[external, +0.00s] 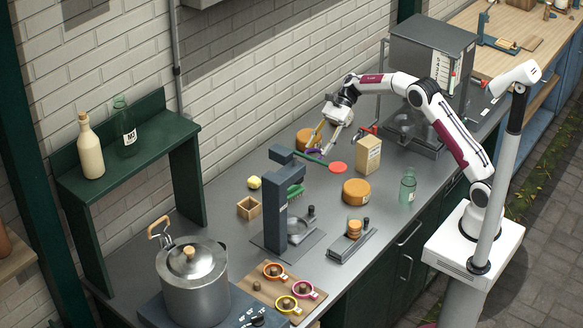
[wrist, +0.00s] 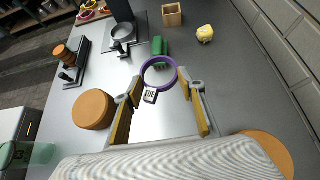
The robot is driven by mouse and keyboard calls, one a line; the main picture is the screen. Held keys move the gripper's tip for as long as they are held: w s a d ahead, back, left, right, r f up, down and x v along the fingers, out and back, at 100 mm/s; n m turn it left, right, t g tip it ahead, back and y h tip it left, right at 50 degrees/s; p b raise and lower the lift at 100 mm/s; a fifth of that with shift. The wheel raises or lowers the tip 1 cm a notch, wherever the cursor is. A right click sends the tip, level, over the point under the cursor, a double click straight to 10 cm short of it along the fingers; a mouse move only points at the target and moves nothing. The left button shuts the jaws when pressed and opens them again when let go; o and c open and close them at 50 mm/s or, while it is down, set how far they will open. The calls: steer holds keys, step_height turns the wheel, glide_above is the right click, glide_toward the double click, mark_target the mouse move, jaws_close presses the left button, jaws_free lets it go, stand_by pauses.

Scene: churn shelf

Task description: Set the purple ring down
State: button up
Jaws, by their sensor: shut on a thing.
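The purple ring (wrist: 158,72) is held between the fingertips of my gripper (wrist: 158,82), which is shut on it. A small white tag with dark letters (wrist: 150,96) hangs at its near edge. In the external view the ring (external: 314,151) shows as a small purple bit under my gripper (external: 325,143), over the far part of the counter; its height is hard to judge. A wooden board (external: 262,297) at the near end bears an orange ring (external: 274,271), a pink ring (external: 303,289) and a yellow ring (external: 286,304).
A carton (external: 367,155), orange-brown round blocks (external: 356,192), a wooden box (external: 248,208) and a yellow lump (external: 254,182) stand nearby. A big pot (external: 193,283) is beside the board.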

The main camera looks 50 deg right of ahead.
steer(key=shift+f, duration=0.1)
steer(key=shift+f, duration=3.05)
steer(key=shift+f, duration=0.1)
steer(key=shift+f, duration=1.8)
steer(key=shift+f, duration=0.15)
steer(key=o, duration=0.7)
steer(key=shift+o, duration=0.2)
steer(key=shift+r, duration=0.2)
steer(key=shift+v, duration=6)
